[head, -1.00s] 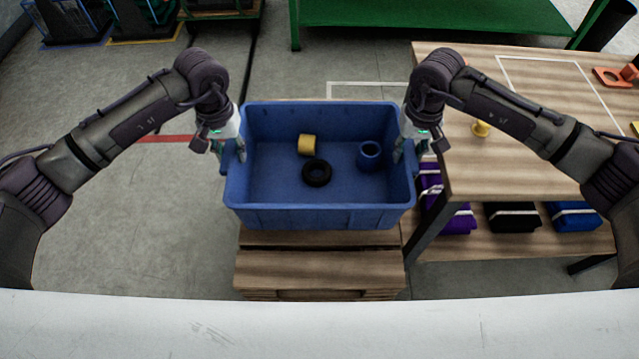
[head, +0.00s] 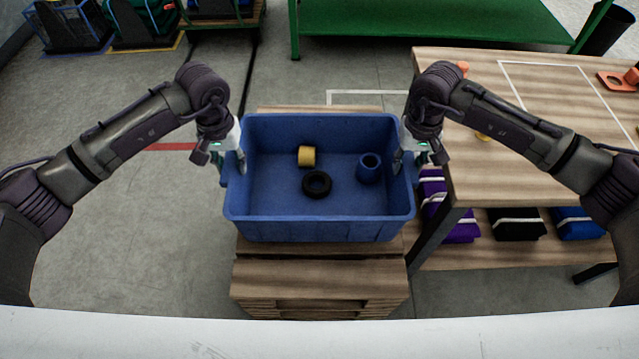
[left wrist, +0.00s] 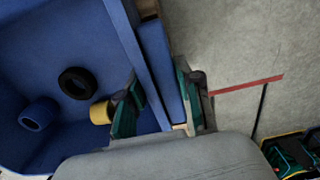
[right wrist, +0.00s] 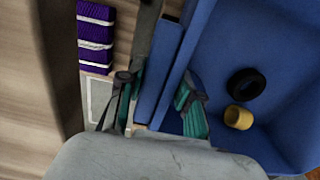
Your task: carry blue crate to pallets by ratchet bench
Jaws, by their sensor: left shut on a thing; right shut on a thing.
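The blue crate (head: 262,205) is in the middle of the head view, over a stack of wooden pallets (head: 320,278). A yellow ring (head: 306,156), a black ring (head: 316,184) and a blue ring (head: 369,168) lie inside it. My left gripper (head: 232,168) is shut on the crate's left wall; the left wrist view shows its fingers (left wrist: 160,105) on both sides of the rim. My right gripper (head: 408,162) is shut on the right wall; in the right wrist view its fingers (right wrist: 155,100) straddle the rim. I cannot tell whether the crate's bottom touches the pallets.
A wooden bench (head: 490,170) stands close to the crate's right, with purple, black and blue bundles (head: 515,224) on its lower shelf. A green table (head: 430,20) is at the back. Grey floor (head: 140,230) is clear to the left.

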